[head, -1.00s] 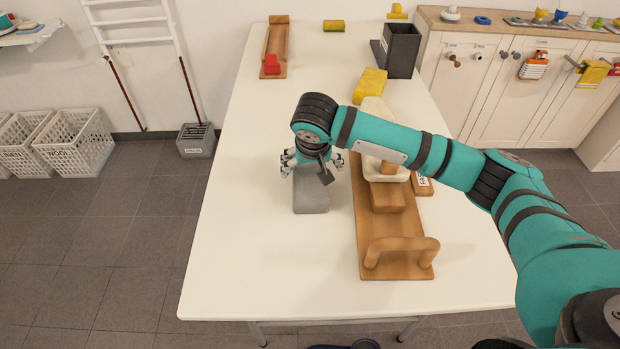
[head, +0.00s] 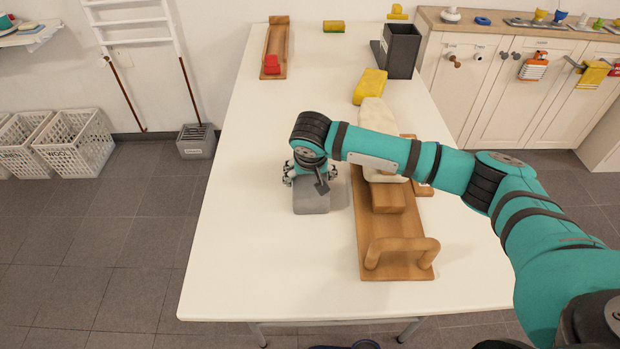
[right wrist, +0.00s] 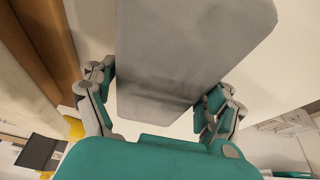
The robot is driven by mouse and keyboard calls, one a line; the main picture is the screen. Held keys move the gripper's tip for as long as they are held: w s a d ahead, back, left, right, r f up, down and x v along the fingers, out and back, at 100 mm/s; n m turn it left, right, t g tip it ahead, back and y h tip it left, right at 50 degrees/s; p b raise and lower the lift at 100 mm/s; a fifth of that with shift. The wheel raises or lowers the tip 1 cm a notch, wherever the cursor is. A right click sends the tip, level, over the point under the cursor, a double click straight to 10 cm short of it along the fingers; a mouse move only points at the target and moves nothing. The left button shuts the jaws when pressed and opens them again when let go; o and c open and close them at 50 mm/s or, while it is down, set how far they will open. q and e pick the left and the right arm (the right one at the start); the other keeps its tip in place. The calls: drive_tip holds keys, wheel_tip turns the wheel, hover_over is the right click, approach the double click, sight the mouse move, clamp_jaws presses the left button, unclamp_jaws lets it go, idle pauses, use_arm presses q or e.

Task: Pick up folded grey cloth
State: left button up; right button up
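The folded grey cloth (head: 311,201) lies on the white table, left of the wooden shoe stand. My right gripper (head: 309,180) is over the far part of the cloth, pointing down, and its arm comes in from the right. In the right wrist view the grey cloth (right wrist: 185,60) lies between the two spread fingers (right wrist: 157,105), one on each side. The fingers look open, with a gap on the right side. The cloth's far part is hidden under the gripper in the head view. My left gripper is not in view.
The wooden stand (head: 410,265) with a handle and a cream shoe-like piece stands just right of the cloth. A yellow block (head: 370,86) and a dark grey box (head: 402,50) are farther back. The table's left and front areas (head: 260,265) are clear.

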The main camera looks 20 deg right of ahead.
drive_tip(key=shift+c, duration=0.6)
